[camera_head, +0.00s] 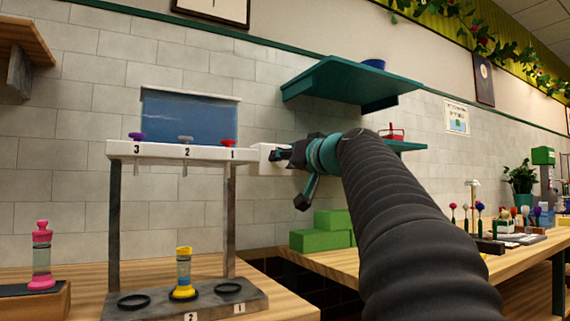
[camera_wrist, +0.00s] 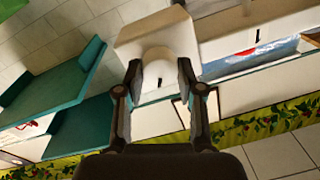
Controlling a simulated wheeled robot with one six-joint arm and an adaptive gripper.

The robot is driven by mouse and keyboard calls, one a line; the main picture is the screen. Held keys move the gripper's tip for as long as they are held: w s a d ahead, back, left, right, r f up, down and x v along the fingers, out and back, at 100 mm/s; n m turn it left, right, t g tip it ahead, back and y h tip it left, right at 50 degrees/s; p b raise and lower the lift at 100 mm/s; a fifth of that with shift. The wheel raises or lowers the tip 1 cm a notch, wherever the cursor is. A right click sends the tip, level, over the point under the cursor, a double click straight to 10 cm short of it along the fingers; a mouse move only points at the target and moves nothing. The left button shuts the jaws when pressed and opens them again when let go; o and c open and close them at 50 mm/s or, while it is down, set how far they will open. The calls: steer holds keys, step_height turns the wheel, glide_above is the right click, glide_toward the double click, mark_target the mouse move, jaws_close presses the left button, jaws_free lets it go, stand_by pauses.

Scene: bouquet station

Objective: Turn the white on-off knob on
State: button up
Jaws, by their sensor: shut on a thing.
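The white on-off knob (camera_wrist: 158,68) is round and shows in the wrist view, on a white square box (camera_wrist: 150,32). That box also shows in the head view (camera_head: 266,160), at the right end of the dispenser's white beam (camera_head: 180,153). My gripper (camera_wrist: 160,82) has one finger on each side of the knob and is shut on it. The knob's small dark mark lies between the fingers. In the head view my gripper (camera_head: 284,155) reaches the box from the right and hides the knob.
A blue tank (camera_head: 190,118) sits above the beam, with purple, grey and red valves. A yellow-banded vial (camera_head: 184,275) stands at position 2. Teal shelves (camera_head: 345,82) jut out above my arm. Green blocks (camera_head: 320,240) are below. A pink vial (camera_head: 42,258) stands left.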

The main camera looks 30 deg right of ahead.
steer(key=shift+f+m+t+h+p, duration=0.15)
steer(key=shift+m+h+p, duration=0.25)
steer(key=shift+m, duration=2.95)
steer(key=shift+r+m+t+h+p, duration=0.15)
steer(key=shift+m+h+p, duration=0.2)
steer(key=shift+m, duration=3)
steer(key=shift+f, duration=0.1)
steer(key=o, duration=1.1)
steer(key=shift+o, duration=0.2)
steer(key=shift+s, duration=0.1)
steer(key=s, duration=1.1)
steer(key=shift+s+d+f, duration=0.15)
steer(key=shift+s+f, duration=0.2)
steer(key=shift+f, duration=0.1)
